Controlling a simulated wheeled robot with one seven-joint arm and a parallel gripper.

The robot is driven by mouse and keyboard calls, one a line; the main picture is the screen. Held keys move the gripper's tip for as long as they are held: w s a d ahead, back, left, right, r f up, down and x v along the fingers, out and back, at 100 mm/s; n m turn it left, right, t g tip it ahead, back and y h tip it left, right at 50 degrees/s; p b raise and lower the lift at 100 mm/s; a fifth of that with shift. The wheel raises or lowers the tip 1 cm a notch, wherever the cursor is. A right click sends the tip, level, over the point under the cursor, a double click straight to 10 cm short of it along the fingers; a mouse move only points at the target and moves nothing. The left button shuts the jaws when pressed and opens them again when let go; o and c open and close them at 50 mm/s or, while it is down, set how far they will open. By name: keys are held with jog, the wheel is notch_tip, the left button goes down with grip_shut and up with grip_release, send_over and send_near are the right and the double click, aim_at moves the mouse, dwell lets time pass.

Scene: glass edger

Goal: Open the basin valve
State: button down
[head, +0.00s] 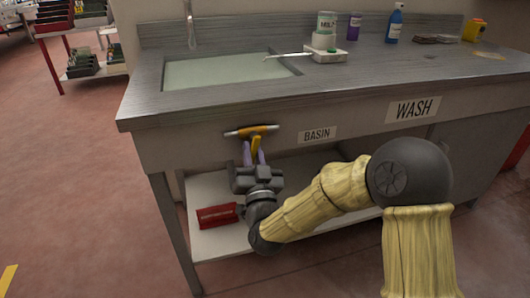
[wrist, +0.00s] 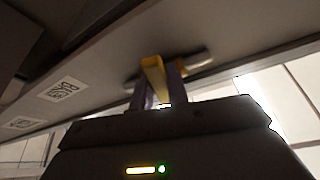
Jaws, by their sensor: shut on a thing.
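The basin valve (head: 252,130) is a short silver pipe with a yellow body under the front edge of the wash counter, left of the BASIN label (head: 317,134). Its yellow lever (head: 257,145) points down, crosswise to the pipe. My gripper (head: 254,155) reaches up from below, its purple fingers shut on the lever. The wrist view shows the yellow lever (wrist: 153,72) between the two fingers, with the silver pipe (wrist: 200,60) behind it. The fingers partly hide the lever.
The counter holds a filled basin (head: 215,71), a scale with a jar (head: 325,45) and several bottles. A lower shelf (head: 215,243) carries a red box (head: 216,215) near my gripper. A counter leg (head: 175,230) stands to the left.

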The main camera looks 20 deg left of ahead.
jog(key=c, duration=1.4)
grip_release()
jog(key=shift+o, duration=0.2)
jog(key=shift+s, duration=0.1)
jog(key=b+v, duration=1.6)
jog(key=v, duration=0.1)
jog(key=shift+d, duration=0.2)
jog(key=shift+s, duration=0.1)
